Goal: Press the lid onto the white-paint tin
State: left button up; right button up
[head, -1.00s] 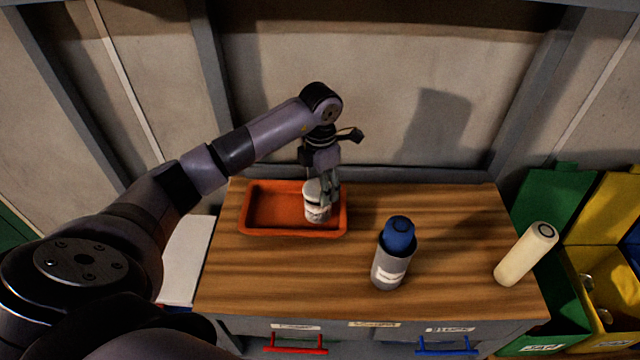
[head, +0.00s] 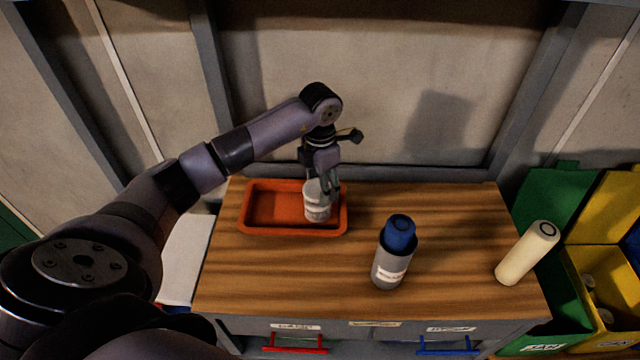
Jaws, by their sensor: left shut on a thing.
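A small white tin (head: 317,211) stands in the right end of the orange-red tray (head: 262,187) on the wooden bench top. My left gripper (head: 326,190) points down over the tin, with its fingers at the tin's upper part. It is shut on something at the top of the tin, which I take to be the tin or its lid. The fingers hide much of the top, so I cannot tell how the lid sits. My right gripper is not in view.
A grey bottle with a blue cap (head: 393,258) stands right of the tray. A cream cylinder (head: 526,254) is near the bench's right edge. Green (head: 548,205) and yellow (head: 600,210) bins stand to the right. The bench between tray and front edge is clear.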

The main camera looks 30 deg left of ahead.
pick_arm(q)
jog(key=shift+f, duration=0.25)
dwell(0.3)
jog(key=o, duration=0.9)
jog(key=shift+o, duration=0.3)
jog(key=o, duration=0.4)
jog(key=shift+r, duration=0.15)
jog(key=shift+r+p, duration=1.9)
jog(key=shift+r, duration=1.5)
